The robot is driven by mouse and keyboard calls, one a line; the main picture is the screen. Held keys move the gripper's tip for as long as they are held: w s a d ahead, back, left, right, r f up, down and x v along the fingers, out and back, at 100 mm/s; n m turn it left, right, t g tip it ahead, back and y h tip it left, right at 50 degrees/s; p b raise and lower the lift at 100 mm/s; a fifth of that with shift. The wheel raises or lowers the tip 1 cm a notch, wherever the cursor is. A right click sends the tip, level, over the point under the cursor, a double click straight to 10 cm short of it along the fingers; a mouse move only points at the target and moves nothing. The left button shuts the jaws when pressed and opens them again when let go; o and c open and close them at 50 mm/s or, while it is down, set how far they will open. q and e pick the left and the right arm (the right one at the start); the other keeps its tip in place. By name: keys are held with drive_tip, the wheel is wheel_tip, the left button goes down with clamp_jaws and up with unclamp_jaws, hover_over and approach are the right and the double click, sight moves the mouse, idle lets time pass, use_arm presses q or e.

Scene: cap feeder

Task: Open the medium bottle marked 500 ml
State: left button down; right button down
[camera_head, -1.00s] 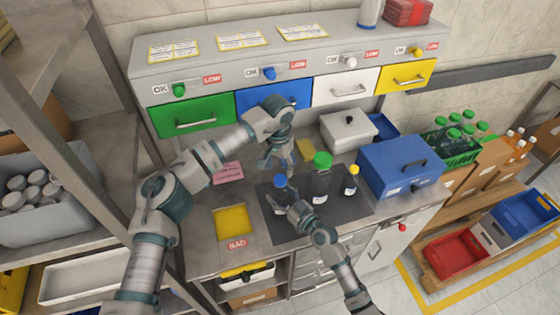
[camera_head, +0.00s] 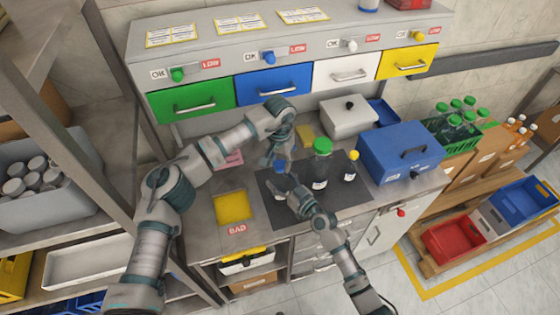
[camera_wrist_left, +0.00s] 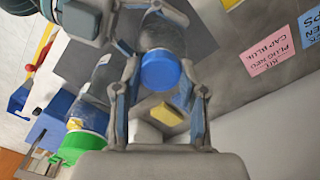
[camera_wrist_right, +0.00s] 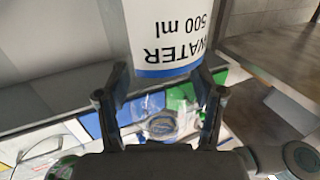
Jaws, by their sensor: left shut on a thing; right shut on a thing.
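The medium bottle (camera_head: 282,183) with a blue cap (camera_head: 280,165) stands upright on the dark mat. Its label (camera_wrist_right: 182,35) reads WATER 500 ml, upside down in the right wrist view. My left gripper (camera_head: 279,158) reaches down from above and is shut on the blue cap, which shows between its fingers in the left wrist view (camera_wrist_left: 160,72). My right gripper (camera_head: 293,196) is shut on the bottle's body from the near right side. The right wrist view shows its fingers (camera_wrist_right: 158,100) at the label's lower edge. The grippers partly hide the bottle in the head view.
A larger green-capped bottle (camera_head: 321,165) and a small yellow-capped bottle (camera_head: 349,168) stand close by on the right of the mat (camera_head: 340,205). A blue box (camera_head: 400,155) and a white lidded box (camera_head: 347,120) are behind. A yellow tray (camera_head: 232,207) lies left.

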use_arm(q)
drive_tip(key=n, duration=0.7)
drive_tip(key=shift+w+a, duration=0.1)
drive_tip(key=shift+a, duration=0.25)
drive_tip(key=n, duration=0.7)
drive_tip(key=shift+d+n, duration=0.1)
drive_tip(key=shift+n, duration=0.2)
drive_tip(key=n, duration=0.5)
drive_tip(key=shift+d, duration=0.1)
drive_tip(key=n, duration=0.2)
drive_tip(key=shift+n, duration=0.4)
drive_tip(key=n, duration=0.5)
drive_tip(key=shift+d, duration=0.15)
drive_tip(key=n, duration=0.2)
drive_tip(key=shift+n, duration=0.4)
drive_tip(key=n, duration=0.5)
drive_tip(key=shift+d, duration=0.15)
drive_tip(key=n, duration=1)
drive_tip(key=shift+w+n, duration=0.1)
drive_tip(key=shift+n, duration=0.3)
drive_tip(key=n, duration=0.7)
drive_tip(key=shift+w+n, duration=0.15)
drive_tip(key=shift+n, duration=0.25)
drive_tip(key=shift+r, duration=0.15)
